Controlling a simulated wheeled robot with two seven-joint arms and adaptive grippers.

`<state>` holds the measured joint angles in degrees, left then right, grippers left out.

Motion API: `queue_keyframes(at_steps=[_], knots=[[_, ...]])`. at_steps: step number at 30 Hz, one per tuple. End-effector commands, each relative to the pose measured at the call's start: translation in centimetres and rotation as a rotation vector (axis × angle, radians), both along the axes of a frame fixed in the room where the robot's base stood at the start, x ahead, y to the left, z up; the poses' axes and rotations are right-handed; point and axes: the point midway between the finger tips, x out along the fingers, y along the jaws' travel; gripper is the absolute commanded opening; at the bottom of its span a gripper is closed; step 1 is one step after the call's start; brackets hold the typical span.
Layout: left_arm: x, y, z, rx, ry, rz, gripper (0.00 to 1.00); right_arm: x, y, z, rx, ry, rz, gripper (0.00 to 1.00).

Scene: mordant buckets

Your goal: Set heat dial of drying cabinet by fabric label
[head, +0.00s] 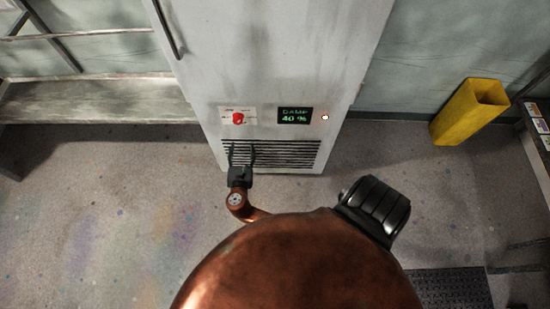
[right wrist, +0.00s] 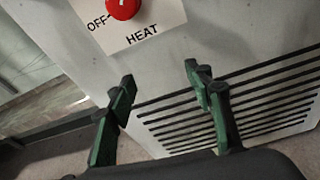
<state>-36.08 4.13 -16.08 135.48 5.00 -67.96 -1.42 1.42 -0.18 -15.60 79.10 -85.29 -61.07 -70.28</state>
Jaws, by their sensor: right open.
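The drying cabinet (head: 275,60) stands upright in front of me, pale grey. Its red heat dial (head: 238,118) sits on a white plate at the lower left of the front. In the right wrist view the dial (right wrist: 124,8) is cut off by the top edge, with "OFF" and "HEAT" printed on the plate (right wrist: 150,28). My right gripper (head: 241,152) is open and empty, just below the dial, in front of the vent slats. Its two fingers (right wrist: 159,78) are apart and do not touch the dial. My left gripper and any fabric label are not seen.
A display (head: 295,116) reads "DAMP 40 %", with a small lit lamp (head: 325,117) beside it. A slatted vent (head: 290,154) lies below. A yellow bin (head: 467,112) stands at the right, a bench (head: 90,102) at the left. A dark mat (head: 450,288) lies at the lower right.

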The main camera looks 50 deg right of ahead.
Motion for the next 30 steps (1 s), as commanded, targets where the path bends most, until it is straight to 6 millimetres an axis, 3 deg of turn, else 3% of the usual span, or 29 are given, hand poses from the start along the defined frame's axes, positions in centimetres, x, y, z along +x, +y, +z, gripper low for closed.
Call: queue_keyframes(at_steps=[17, 30], knots=[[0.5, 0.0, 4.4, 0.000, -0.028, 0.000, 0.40, -4.9, -1.0, -9.5, 0.378, 0.056, -0.069, 0.47], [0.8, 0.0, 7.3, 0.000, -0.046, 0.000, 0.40, -10.5, -1.2, -15.8, 0.654, 0.076, -0.194, 0.47]])
